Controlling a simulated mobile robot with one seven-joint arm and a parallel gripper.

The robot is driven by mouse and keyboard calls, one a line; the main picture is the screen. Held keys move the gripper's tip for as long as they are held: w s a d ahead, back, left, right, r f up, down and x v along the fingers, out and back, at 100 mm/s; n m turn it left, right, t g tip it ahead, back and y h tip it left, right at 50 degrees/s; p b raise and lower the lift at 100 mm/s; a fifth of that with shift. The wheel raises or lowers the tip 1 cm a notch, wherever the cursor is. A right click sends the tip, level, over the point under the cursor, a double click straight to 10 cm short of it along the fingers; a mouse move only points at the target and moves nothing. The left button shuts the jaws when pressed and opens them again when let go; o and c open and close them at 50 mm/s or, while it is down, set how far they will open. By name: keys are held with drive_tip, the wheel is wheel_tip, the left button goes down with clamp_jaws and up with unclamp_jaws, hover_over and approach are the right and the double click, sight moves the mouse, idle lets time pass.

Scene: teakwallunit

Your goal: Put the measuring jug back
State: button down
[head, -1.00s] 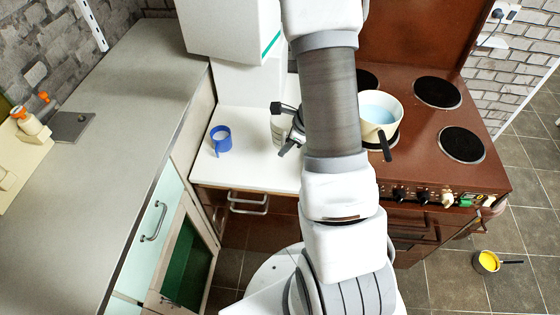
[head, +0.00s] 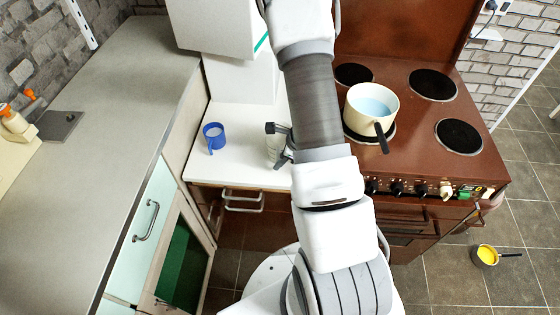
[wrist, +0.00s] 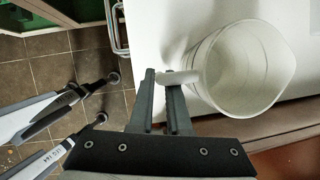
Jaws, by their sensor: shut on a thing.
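The measuring jug (wrist: 243,68) is a pale, translucent vessel seen from above in the wrist view, open at the top and seemingly empty. Its handle (wrist: 178,77) lies between the two fingers of my gripper (wrist: 168,80), which is shut on it. The jug is over the white worktop; I cannot tell whether it touches it. In the head view my gripper (head: 280,143) is over the right part of the white worktop (head: 240,172), and my arm hides much of it. Only a small part of the jug (head: 274,150) shows there.
A blue mug (head: 213,136) stands left of the jug on the worktop. To the right, a cream pan (head: 353,108) with blue liquid sits on the brown stove (head: 408,130). A grey counter (head: 90,160) runs along the left. A small pan (head: 486,256) with yellow contents is on the floor.

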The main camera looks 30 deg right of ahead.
drive_tip(key=c, duration=0.9)
unclamp_jaws()
drive_tip(key=shift+r, duration=0.1)
